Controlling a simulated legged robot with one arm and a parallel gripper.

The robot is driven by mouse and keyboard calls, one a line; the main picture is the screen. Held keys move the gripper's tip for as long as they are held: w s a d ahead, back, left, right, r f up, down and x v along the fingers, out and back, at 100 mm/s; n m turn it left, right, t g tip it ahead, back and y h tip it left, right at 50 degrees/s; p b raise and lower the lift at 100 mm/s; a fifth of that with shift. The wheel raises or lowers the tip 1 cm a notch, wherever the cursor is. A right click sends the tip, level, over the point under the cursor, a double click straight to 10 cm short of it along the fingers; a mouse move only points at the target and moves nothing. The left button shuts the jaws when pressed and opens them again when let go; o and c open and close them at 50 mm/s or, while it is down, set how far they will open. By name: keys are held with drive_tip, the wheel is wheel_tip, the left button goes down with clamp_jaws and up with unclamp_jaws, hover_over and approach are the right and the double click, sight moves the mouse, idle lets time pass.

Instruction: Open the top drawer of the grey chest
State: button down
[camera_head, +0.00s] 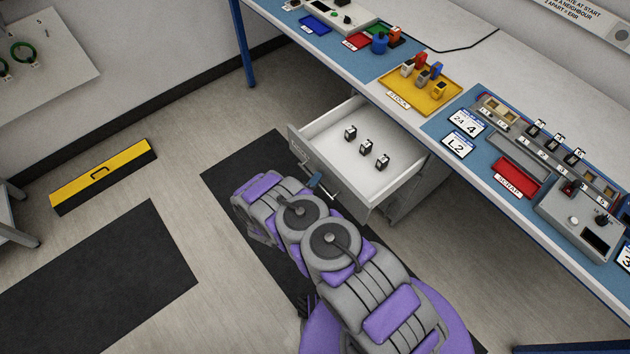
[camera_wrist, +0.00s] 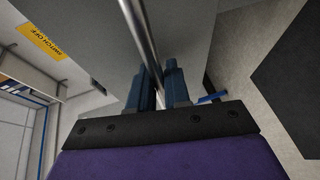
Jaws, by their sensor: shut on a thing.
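The grey chest (camera_head: 408,203) stands under the workbench. Its top drawer (camera_head: 372,194) is pulled well out toward my arm, and its white inside shows. Several small black-and-white parts (camera_head: 367,146) lie in the drawer. My gripper (camera_head: 314,181) is at the drawer's front, mostly hidden by my arm in the head view. In the wrist view my gripper's blue fingers (camera_wrist: 160,88) are closed around the drawer's metal bar handle (camera_wrist: 142,35). The drawer front (camera_wrist: 85,50) fills the area behind the handle.
The blue-topped workbench (camera_head: 390,97) runs above the chest, with a yellow tray (camera_head: 420,90), a red bin (camera_head: 516,176) and a grey control box (camera_head: 580,222) on it. The floor left of the drawer is clear.

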drive_tip(key=c, duration=1.4)
unclamp_jaws()
drive_tip(key=shift+s+d+f, duration=0.1)
drive_tip(key=shift+s+f, duration=0.05)
drive_tip(key=shift+f, duration=0.05)
drive_tip(key=shift+c, duration=0.2)
drive_tip(key=shift+o, duration=1.4)
drive_tip(key=shift+a+r, duration=0.1)
drive_tip(key=shift+a, duration=0.1)
drive_tip(key=p+v, duration=0.3)
drive_tip(key=v, duration=1.4)
drive_tip(key=shift+a+p, duration=0.15)
drive_tip(key=shift+p, duration=0.2)
